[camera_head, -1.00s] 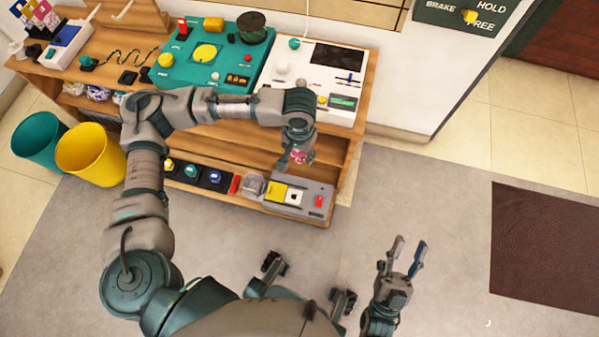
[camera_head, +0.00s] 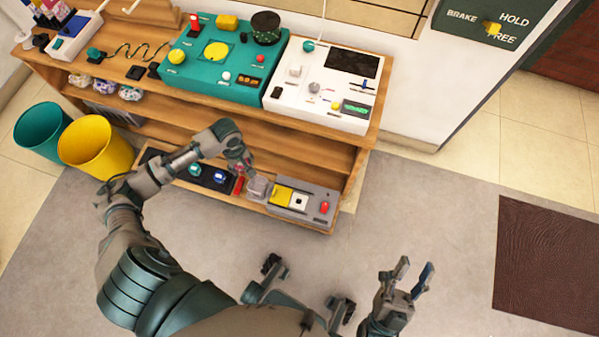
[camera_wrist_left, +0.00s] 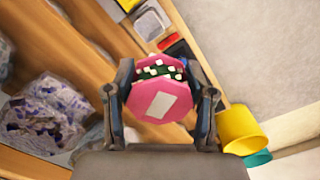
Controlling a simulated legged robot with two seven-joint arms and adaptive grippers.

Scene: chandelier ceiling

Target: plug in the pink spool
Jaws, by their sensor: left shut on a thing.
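The pink spool (camera_wrist_left: 157,104) shows in the left wrist view. My right gripper (camera_head: 414,274) is open and empty over the grey floor. No socket for the spool can be identified for certain.
A teal console (camera_head: 190,72) with a dark spool (camera_head: 265,27) and a white console (camera_head: 283,96) stand on the wooden top. A grey panel (camera_head: 316,194) and a clear box (camera_head: 257,188) sit low. A yellow bin (camera_head: 95,142) and teal bin (camera_head: 42,130) stand left.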

